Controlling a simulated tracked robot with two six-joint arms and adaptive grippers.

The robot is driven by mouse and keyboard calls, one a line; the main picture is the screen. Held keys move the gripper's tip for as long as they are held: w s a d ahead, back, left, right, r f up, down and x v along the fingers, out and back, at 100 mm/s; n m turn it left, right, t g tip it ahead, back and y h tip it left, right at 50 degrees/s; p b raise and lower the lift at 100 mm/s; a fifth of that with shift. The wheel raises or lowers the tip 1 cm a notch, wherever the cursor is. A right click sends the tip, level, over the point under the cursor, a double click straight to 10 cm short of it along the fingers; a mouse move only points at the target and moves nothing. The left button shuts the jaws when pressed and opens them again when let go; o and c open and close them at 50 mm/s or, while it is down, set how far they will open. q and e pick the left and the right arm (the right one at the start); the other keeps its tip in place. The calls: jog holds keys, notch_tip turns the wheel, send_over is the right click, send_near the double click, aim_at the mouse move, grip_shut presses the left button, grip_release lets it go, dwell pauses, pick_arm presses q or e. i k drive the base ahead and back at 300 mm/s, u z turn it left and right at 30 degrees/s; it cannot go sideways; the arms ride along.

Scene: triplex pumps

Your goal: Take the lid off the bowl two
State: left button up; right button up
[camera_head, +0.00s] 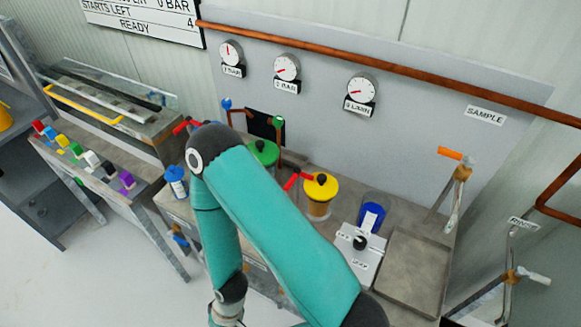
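A yellow lid (321,185) with a black knob sits on an amber bowl (318,209) on the bench. A green lid (263,152) with a dark knob is behind and left of it; whatever is under it is mostly hidden by my teal arm. No number shows on either bowl, so I cannot tell by label which is bowl two. A teal arm of mine crosses the middle, its elbow high and its forearm pointing down to the bottom edge. Its gripper is out of the frame. My other gripper is not in view either.
Red handles (298,180) are beside the yellow lid. A blue cup (371,214), a white switch box (358,252) and an empty grey tray (414,272) are to the right. A blue-and-white can (176,182) stands left. Gauges (287,67) hang on the back panel.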

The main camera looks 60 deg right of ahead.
aim_at(266, 151)
jog(key=u, duration=1.7)
jog(key=i, duration=0.1)
jog(key=z, duration=2.75)
jog(key=k, duration=0.95)
jog(key=z, duration=0.45)
jog(key=k, duration=0.8)
jog(key=z, duration=0.2)
jog(key=i, duration=0.8)
jog(key=u, duration=0.15)
